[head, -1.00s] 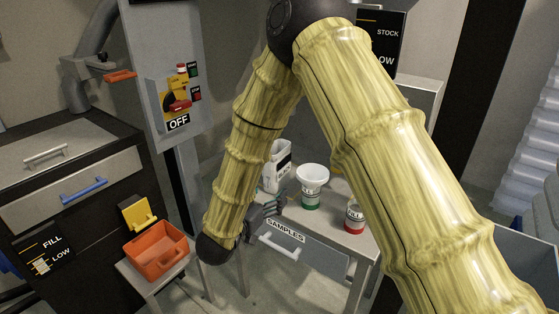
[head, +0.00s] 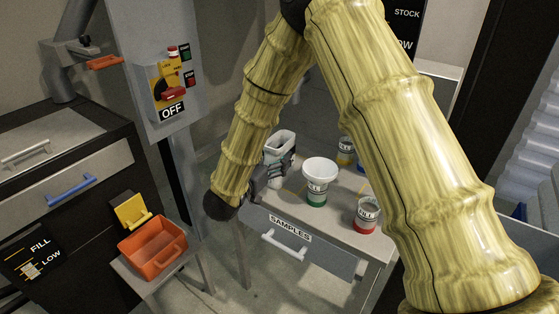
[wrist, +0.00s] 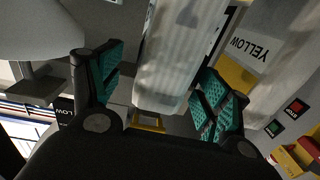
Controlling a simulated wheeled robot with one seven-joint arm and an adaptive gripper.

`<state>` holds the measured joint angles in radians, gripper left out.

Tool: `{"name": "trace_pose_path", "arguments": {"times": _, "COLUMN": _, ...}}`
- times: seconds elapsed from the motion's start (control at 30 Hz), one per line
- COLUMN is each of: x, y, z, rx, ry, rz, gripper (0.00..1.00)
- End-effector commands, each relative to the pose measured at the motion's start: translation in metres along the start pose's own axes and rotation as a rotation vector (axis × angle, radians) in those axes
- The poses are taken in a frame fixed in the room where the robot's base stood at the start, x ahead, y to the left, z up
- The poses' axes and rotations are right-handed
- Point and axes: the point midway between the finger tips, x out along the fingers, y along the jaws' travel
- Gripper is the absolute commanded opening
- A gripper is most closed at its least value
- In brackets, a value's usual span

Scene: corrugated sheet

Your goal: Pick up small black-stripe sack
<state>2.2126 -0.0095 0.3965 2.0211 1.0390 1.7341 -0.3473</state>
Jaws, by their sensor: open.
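I cannot make out a sack with a black stripe in either view. My gripper (head: 281,172) is at the sample table in the head view, in front of a pale, upright container (head: 280,142) and hiding its lower part. In the wrist view my gripper (wrist: 163,78) has its teal-padded fingers spread apart. A whitish, ribbed-looking body (wrist: 172,60) shows between them. It seems to be that container; I cannot tell whether a finger touches it.
The SAMPLES drawer (head: 300,242) is below. An orange bin (head: 152,250) stands lower left, by a switch panel (head: 170,80).

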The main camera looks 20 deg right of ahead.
Motion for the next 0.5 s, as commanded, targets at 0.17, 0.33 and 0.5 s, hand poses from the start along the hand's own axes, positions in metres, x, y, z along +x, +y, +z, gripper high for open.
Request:
{"name": "trace_pose_path", "arguments": {"times": 0.17, "x": 0.014, "y": -0.002, "z": 0.0, "rx": 0.0, "ry": -0.001, "rz": 0.002, "gripper": 0.77}}
{"name": "trace_pose_path", "arguments": {"times": 0.33, "x": 0.036, "y": -0.005, "z": 0.001, "rx": 0.001, "ry": -0.001, "rz": 0.001, "gripper": 0.77}}
{"name": "trace_pose_path", "arguments": {"times": 0.5, "x": 0.049, "y": -0.006, "z": 0.001, "rx": 0.0, "ry": -0.001, "rz": -0.002, "gripper": 0.77}}
